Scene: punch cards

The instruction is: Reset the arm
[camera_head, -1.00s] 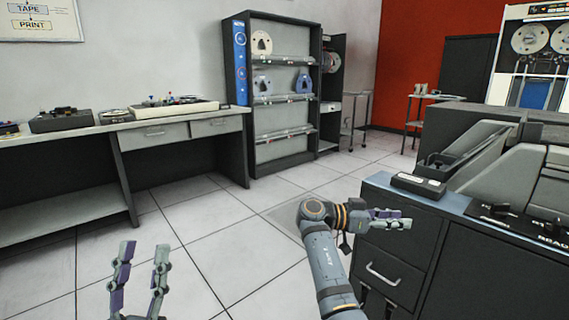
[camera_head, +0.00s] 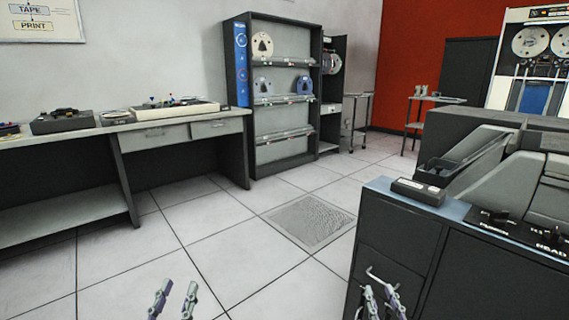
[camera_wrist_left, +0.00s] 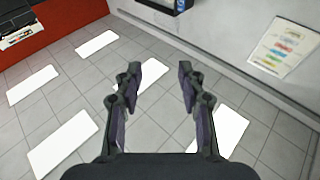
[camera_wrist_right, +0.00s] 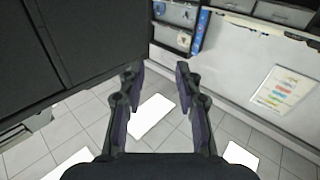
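My left gripper (camera_head: 174,298) shows at the bottom of the head view, left of centre, pointing up. Its fingers stand apart with nothing between them in the left wrist view (camera_wrist_left: 154,82). My right gripper (camera_head: 382,298) is at the bottom of the head view, in front of the dark cabinet's drawer side. Its fingers are also apart and empty in the right wrist view (camera_wrist_right: 160,80). Both arms are mostly below the head view's edge.
A dark cabinet (camera_head: 460,270) with a card machine (camera_head: 540,185) on top stands close on the right. A desk (camera_head: 70,133) with devices is along the left wall. A shelf unit (camera_head: 285,140) stands at the back. The tiled floor (camera_head: 240,240) between is clear.

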